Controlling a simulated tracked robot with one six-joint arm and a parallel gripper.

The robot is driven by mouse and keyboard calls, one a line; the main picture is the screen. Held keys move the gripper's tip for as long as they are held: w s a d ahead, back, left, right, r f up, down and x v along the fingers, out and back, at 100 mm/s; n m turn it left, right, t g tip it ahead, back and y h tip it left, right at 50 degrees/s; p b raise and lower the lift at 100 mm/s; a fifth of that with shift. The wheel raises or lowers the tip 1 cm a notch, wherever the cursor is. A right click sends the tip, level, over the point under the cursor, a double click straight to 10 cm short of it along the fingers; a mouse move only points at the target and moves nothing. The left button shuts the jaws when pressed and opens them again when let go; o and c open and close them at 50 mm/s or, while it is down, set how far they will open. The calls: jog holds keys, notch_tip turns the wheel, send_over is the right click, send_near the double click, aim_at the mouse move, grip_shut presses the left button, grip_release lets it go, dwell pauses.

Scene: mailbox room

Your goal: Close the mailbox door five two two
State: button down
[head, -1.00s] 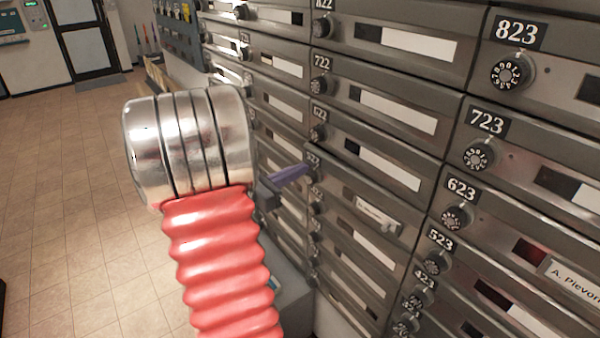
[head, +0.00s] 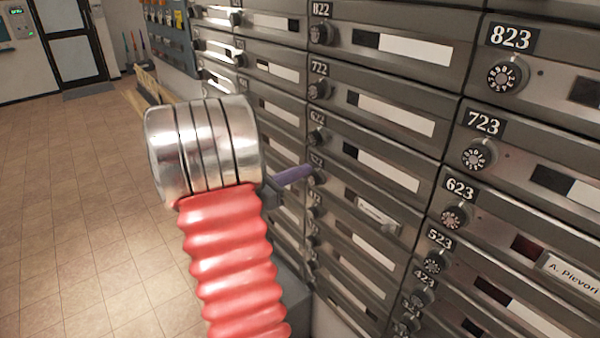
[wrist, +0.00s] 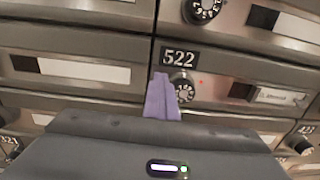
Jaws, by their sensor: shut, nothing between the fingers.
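The mailbox door 522 (head: 341,191) is in the middle of the head view, right of my fingertips. It looks about flush with the doors around it; a small gap cannot be ruled out. It has a dial, a dark window and a name label.
Rows of grey mailbox doors with dials surround it, such as 622 (head: 375,160) above and 523 (head: 470,275) to the right. Open tiled floor (head: 80,220) lies to the left, with a dark-framed door (head: 75,45) at the back.

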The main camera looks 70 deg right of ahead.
jog(key=shift+d, duration=0.2)
jog(key=v, duration=1.4)
jog(key=shift+a, duration=0.35)
jog(key=shift+s, duration=0.15)
